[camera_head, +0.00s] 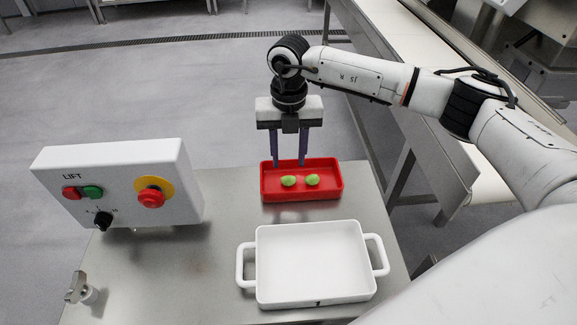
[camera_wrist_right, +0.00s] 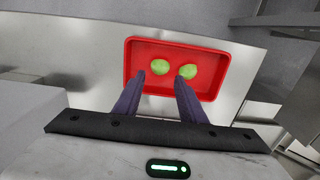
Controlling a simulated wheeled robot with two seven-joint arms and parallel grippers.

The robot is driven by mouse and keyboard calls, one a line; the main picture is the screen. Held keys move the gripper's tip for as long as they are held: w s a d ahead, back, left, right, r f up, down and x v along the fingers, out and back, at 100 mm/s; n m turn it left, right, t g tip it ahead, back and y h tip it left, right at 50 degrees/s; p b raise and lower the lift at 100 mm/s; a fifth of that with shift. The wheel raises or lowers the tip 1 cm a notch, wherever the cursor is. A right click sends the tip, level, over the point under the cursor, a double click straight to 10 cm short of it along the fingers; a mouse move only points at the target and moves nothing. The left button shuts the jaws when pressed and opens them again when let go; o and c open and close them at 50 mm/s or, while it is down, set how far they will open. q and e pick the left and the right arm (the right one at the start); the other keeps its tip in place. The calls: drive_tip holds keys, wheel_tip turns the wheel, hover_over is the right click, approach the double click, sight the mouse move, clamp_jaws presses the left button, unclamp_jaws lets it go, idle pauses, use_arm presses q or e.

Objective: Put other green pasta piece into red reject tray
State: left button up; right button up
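The red reject tray (camera_head: 331,189) lies on the metal table; it also shows in the right wrist view (camera_wrist_right: 212,54). Two green pasta pieces, a left one (camera_head: 289,181) and a right one (camera_head: 312,180), lie side by side on its floor, slightly apart. They also show in the right wrist view, as a left piece (camera_wrist_right: 160,68) and a right piece (camera_wrist_right: 187,71). My right gripper (camera_head: 289,164) is over the tray's far side with its fingers apart. In the right wrist view its fingertips (camera_wrist_right: 160,74) have nothing between them. My left gripper is not in view.
A white two-handled dish (camera_head: 313,262) stands empty in front of the red tray. A LIFT control box (camera_head: 120,185) with buttons stands at the table's left. A small metal fitting (camera_head: 82,290) is at the front left. The table is bare between box and dish.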

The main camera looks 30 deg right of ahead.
sight(289, 178)
wheel_tip(289, 178, up, 6)
drive_tip(key=shift+f+p, duration=0.15)
drive_tip(key=shift+p, duration=0.15)
